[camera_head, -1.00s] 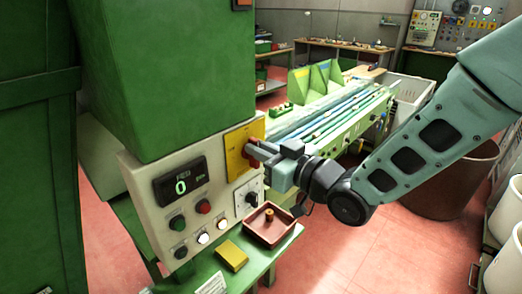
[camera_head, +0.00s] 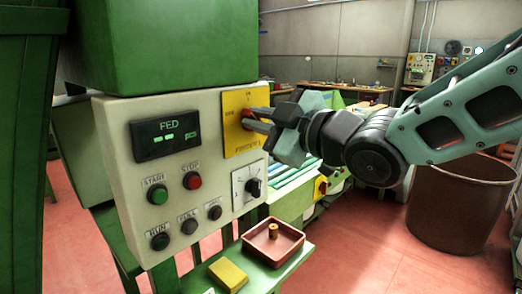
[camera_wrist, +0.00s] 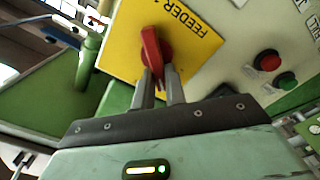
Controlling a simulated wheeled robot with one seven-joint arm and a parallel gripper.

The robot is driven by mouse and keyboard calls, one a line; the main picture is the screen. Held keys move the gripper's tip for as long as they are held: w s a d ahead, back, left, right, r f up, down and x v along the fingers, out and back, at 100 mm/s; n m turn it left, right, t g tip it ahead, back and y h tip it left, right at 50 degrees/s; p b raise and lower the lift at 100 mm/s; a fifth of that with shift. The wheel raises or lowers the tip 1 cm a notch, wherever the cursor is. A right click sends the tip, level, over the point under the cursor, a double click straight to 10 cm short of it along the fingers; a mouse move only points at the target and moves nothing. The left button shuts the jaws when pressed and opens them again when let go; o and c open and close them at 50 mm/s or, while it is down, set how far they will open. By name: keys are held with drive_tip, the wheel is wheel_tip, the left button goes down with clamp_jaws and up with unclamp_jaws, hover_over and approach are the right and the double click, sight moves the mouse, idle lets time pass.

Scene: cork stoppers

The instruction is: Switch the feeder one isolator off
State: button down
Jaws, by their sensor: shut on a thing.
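The feeder one isolator is a red rotary handle (camera_wrist: 152,48) on a yellow plate (camera_wrist: 195,45) lettered "FEEDER" in the wrist view. In the head view the yellow plate (camera_head: 236,140) is at the upper right of the control panel, with small marks at its top and left side. The red handle (camera_head: 246,113) is mostly hidden there by my fingers. My gripper (camera_wrist: 160,85) is shut on the lower end of the handle, one finger on each side. It also reaches the plate from the right in the head view (camera_head: 258,122). The handle's exact setting is hard to read.
The cream panel (camera_head: 120,200) has a display (camera_head: 166,134) showing green dashes, a green button (camera_head: 157,195), a red button (camera_head: 192,181), several dark lamps and a black selector (camera_head: 253,187). A red-brown tray (camera_head: 290,250) and yellow block (camera_head: 228,275) lie below on a green ledge.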

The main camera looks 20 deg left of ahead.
drive_tip(key=n+b, duration=0.3)
drive_tip(key=b, duration=0.1)
drive_tip(key=f+n+b, duration=0.1)
drive_tip(key=n+b, duration=0.1)
drive_tip(key=b, duration=0.2)
drive_tip(key=n+b, duration=0.3)
drive_tip(key=b, duration=0.1)
drive_tip(key=shift+s+a+f+n, duration=0.15)
drive_tip(key=shift+s+f+n, duration=0.05)
drive_tip(key=shift+s+n, duration=0.1)
drive_tip(key=c, duration=1.4)
unclamp_jaws()
drive_tip(key=shift+c, duration=0.2)
drive_tip(key=shift+r, duration=0.1)
drive_tip(key=v, duration=1.7)
drive_tip(key=shift+d+b, duration=0.25)
drive_tip(key=shift+b, duration=0.1)
drive_tip(key=shift+w, duration=0.1)
